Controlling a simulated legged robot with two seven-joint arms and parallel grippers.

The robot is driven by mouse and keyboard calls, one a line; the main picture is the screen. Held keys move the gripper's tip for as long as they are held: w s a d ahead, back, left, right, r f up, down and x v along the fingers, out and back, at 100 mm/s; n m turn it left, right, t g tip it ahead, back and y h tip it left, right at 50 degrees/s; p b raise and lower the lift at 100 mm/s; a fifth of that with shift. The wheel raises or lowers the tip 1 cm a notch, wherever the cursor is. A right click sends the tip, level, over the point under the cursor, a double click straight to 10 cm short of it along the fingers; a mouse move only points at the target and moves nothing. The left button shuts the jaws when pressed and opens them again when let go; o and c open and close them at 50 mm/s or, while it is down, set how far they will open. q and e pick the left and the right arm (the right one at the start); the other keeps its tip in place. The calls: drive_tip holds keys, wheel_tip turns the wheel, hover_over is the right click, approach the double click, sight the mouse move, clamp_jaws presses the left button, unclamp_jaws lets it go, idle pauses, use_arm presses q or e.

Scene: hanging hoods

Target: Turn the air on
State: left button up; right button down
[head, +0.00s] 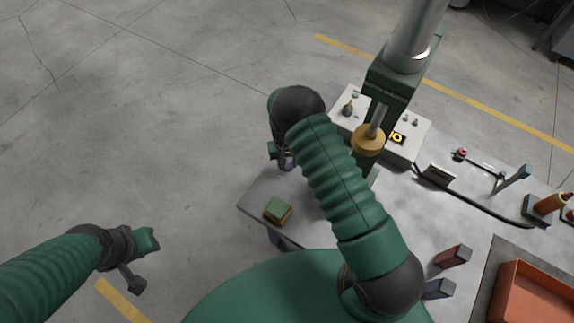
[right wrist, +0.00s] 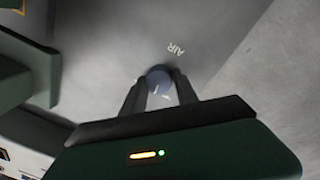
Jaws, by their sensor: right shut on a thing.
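A round blue knob (right wrist: 159,74) sits on the grey table surface, with the white word "AIR" printed beside it in the right wrist view. My right gripper (right wrist: 157,84) is shut on the knob, a dark finger on each side. In the head view my right gripper (head: 280,152) is at the table's far left edge, and a little of the blue knob (head: 287,166) shows below it.
A green and yellow block (head: 278,210) lies near the table's left corner. A white control box (head: 407,142) with switches and a grey-green column (head: 390,82) stand behind. Tools and an orange tray (head: 535,296) are at the right. My right arm hides the table's middle.

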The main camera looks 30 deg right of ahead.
drive_tip(key=m+b, duration=0.1)
drive_tip(key=m, duration=0.1)
drive_tip(key=m+b, duration=0.1)
drive_tip(key=m, duration=0.2)
drive_tip(key=shift+w+d+m, duration=0.1)
drive_tip(key=shift+w+m, duration=0.1)
drive_tip(key=shift+m, duration=0.1)
drive_tip(key=m, duration=0.2)
drive_tip(key=m+b, duration=0.1)
drive_tip(key=m, duration=0.1)
drive_tip(key=shift+r+m+b, duration=0.2)
drive_tip(key=shift+m+b, duration=0.1)
drive_tip(key=shift+m, duration=0.1)
drive_tip(key=shift+w, duration=0.1)
drive_tip(key=c, duration=1.2)
unclamp_jaws()
drive_tip(key=shift+o, duration=1.3)
drive_tip(key=shift+f, duration=0.1)
wheel_tip(320, 180, up, 17)
drive_tip(key=b, duration=0.1)
drive_tip(key=shift+w+a+b, duration=0.25)
drive_tip(key=shift+w+b, duration=0.1)
drive_tip(key=shift+f, duration=0.1)
